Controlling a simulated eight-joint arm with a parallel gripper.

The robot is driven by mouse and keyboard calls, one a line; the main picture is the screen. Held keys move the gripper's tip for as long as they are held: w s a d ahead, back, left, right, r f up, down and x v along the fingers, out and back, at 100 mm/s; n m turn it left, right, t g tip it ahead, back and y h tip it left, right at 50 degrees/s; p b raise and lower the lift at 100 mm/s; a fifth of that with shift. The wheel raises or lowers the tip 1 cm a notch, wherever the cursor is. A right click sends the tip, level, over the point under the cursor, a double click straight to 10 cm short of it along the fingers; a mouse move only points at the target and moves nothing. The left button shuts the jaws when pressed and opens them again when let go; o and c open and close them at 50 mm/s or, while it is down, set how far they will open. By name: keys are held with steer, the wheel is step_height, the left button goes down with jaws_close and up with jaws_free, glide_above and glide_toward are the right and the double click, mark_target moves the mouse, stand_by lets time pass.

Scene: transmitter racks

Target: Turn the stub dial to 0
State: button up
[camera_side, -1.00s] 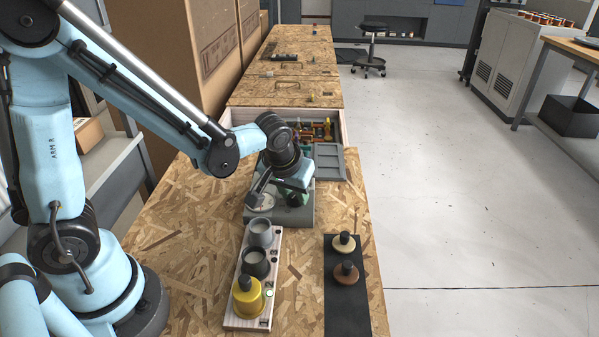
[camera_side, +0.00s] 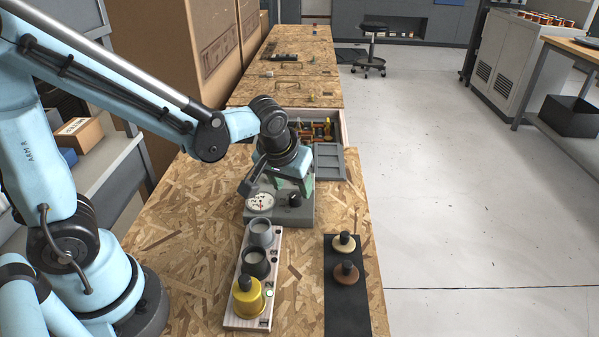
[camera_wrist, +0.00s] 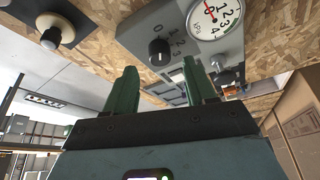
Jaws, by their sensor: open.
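The 0 is on the knob's upper left side there. The knob's pointer mark is too small to read surely. In the side view, the black knob (camera_side: 295,200) stands on the right part of the box top. A round white gauge (camera_wrist: 216,17) with a red needle sits beside it. My gripper (camera_wrist: 160,82) is open and empty, its green fingers apart. It hangs above the box, clear of the knob.
A black mat (camera_side: 345,312) with two knobbed discs lies to the right. An open bay with components (camera_side: 318,130) and a grey panel (camera_side: 329,162) are behind.

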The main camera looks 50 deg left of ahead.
steer(key=v, duration=0.8)
steer(key=shift+r, duration=0.25)
steer(key=shift+s, duration=0.15)
steer(key=shift+s+a+f+m+t+h, duration=0.15)
steer(key=shift+s+a+m+t+h, duration=0.25)
steer(key=shift+s+m, duration=0.35)
steer(key=shift+s+a+f+m+t+h, duration=0.2)
steer(key=shift+s+a+m+t, duration=0.2)
steer(key=shift+s+m+t, duration=0.3)
steer(key=shift+s+a+f+m+t+h, duration=0.15)
steer(key=shift+s+a+m+t+h, duration=0.2)
steer(key=shift+s+m, duration=0.5)
